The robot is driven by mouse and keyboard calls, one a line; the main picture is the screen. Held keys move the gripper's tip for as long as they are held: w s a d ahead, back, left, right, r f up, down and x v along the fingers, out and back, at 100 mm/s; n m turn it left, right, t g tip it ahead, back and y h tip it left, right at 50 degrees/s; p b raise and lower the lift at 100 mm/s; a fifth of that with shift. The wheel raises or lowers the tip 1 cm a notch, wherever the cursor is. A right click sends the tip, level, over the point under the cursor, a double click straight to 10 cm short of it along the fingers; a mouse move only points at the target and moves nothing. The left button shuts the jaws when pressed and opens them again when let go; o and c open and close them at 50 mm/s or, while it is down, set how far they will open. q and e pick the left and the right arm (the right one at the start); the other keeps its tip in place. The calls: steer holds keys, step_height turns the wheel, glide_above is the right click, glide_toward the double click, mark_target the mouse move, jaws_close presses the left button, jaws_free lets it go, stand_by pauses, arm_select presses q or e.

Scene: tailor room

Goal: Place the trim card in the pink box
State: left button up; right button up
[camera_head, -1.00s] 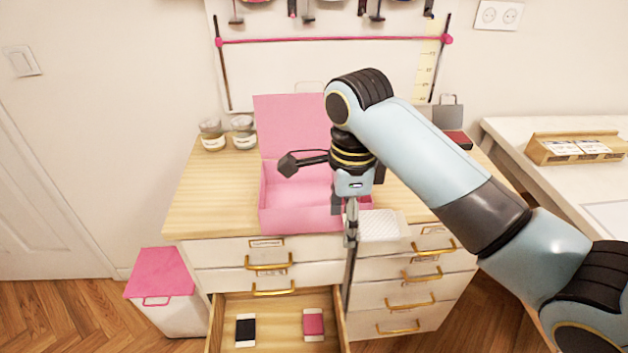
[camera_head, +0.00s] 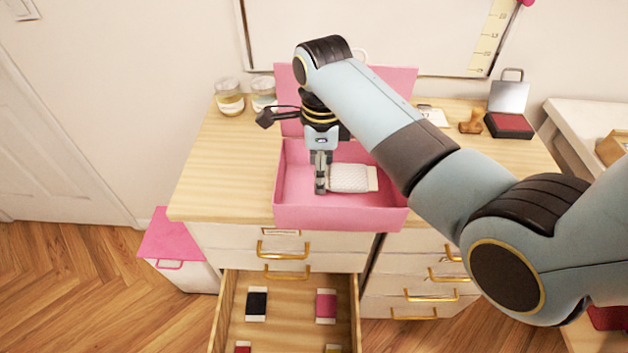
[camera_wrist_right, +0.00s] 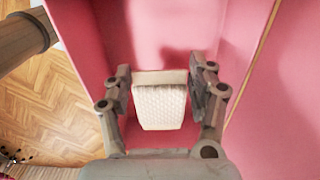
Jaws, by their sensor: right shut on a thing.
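The trim card (camera_head: 353,178) is a white, textured wrap on a pale card. My right gripper (camera_head: 320,186) is shut on its left end in the head view. The card also shows between the fingers in the right wrist view (camera_wrist_right: 160,108). The pink box (camera_head: 338,217) stands open on the dresser top, its lid raised at the back. Gripper and card are over or inside the box opening; whether the card touches the floor of the box (camera_wrist_right: 165,30) I cannot tell. My right arm hides part of the box and lid. My left gripper is not in view.
An open drawer (camera_head: 290,330) below holds a black card (camera_head: 257,304), a pink card (camera_head: 326,307) and others partly cut off. Glass jars (camera_head: 230,97) stand back left, a red ink pad (camera_head: 509,125) and wooden stamp (camera_head: 471,123) back right. The dresser top at left is clear.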

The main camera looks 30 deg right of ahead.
mark_target(313, 193)
steer(key=shift+w+a+f, duration=0.5)
steer(key=shift+w, duration=0.1)
steer(key=shift+f, duration=2)
steer(key=shift+f, duration=0.15)
steer(key=o, duration=1)
steer(key=shift+o, duration=0.2)
step_height(313, 193, up, 12)
